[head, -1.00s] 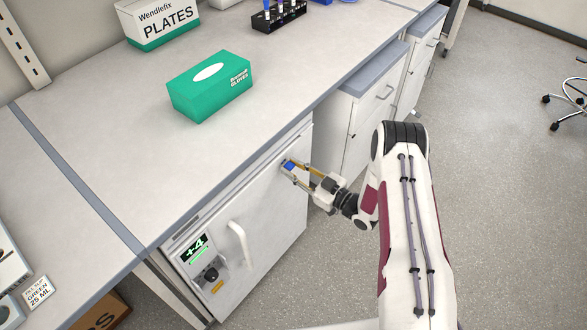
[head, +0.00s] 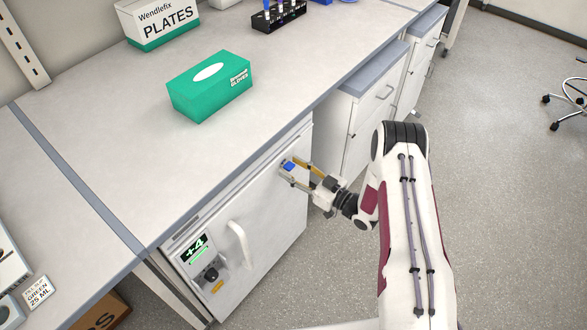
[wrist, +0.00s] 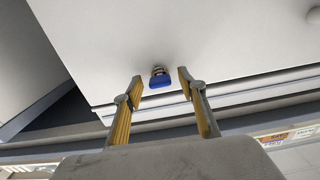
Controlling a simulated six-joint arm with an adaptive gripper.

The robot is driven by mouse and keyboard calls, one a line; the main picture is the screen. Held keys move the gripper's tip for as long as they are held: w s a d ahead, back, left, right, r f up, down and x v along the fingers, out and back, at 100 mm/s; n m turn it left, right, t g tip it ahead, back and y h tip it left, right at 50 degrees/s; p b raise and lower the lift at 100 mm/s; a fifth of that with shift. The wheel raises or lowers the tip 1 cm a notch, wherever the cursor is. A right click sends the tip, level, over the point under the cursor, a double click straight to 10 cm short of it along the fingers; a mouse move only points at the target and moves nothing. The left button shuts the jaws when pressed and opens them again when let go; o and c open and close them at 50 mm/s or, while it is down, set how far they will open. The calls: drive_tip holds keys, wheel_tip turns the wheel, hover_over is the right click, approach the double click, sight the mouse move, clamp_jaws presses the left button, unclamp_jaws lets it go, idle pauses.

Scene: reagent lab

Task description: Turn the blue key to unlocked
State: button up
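The blue key (head: 289,165) sits in a lock on the front of the white under-bench fridge door (head: 262,222), near its upper right corner. In the wrist view the blue key (wrist: 160,80) stands out from the door on a small metal lock, its wide face lying across the picture. My gripper (head: 296,174) is at the door with its fingers around the key's place. In the wrist view my gripper (wrist: 160,83) is open, with one yellow-padded finger on each side of the key and a clear gap to both. The fingertips do not touch the key.
The fridge has a white handle (head: 238,244) and a display reading +4 (head: 195,248) at lower left. The bench top (head: 120,130) overhangs above, with a green glove box (head: 209,86) on it. Drawer cabinets (head: 372,100) stand to the right. Open floor lies right of my arm.

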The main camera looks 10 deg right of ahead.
drive_tip(key=shift+d, duration=0.1)
drive_tip(key=v, duration=1.2)
idle(0.4)
idle(0.5)
